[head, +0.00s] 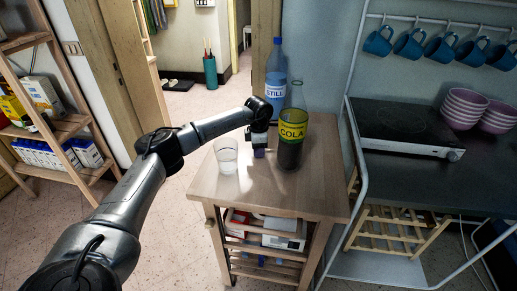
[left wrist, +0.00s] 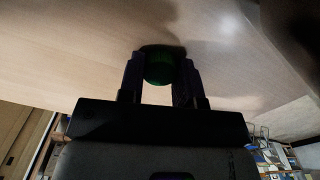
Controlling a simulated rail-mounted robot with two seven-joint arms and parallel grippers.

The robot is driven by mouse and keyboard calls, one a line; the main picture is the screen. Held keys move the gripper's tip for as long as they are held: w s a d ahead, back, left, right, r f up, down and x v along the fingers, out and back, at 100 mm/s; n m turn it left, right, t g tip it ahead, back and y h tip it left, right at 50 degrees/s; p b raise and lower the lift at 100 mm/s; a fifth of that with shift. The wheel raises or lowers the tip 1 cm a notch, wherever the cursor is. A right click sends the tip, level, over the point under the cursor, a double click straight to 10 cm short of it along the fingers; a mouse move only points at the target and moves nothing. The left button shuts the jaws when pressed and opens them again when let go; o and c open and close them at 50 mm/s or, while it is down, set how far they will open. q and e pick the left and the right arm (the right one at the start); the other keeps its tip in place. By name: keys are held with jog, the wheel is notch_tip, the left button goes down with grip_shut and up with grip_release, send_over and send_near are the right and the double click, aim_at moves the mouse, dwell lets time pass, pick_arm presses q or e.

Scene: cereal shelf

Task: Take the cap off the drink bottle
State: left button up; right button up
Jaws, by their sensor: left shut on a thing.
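The cola drink bottle (head: 291,140), dark with a yellow and green label, stands upright on the wooden table (head: 215,185). No cap shows clearly on its pale neck. My left gripper (head: 259,152) points down close to the tabletop, just left of the bottle. In the left wrist view my left gripper (left wrist: 159,75) is shut on a round green cap (left wrist: 159,68), with one finger on each side, against the wooden surface. Whether the cap touches the table I cannot tell. My right gripper is not in view.
A blue STILL water bottle (head: 276,75) stands behind the cola bottle. A hob (head: 405,127) is on the counter to the right, below hanging blue mugs (head: 408,46). The table's front is clear.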

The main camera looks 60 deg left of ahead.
pick_arm(q)
jog(key=o, duration=1)
jog(key=shift+r, duration=0.15)
notch_tip(320, 180, up, 12)
jog(key=p, duration=0.4)
jog(key=shift+r, duration=0.1)
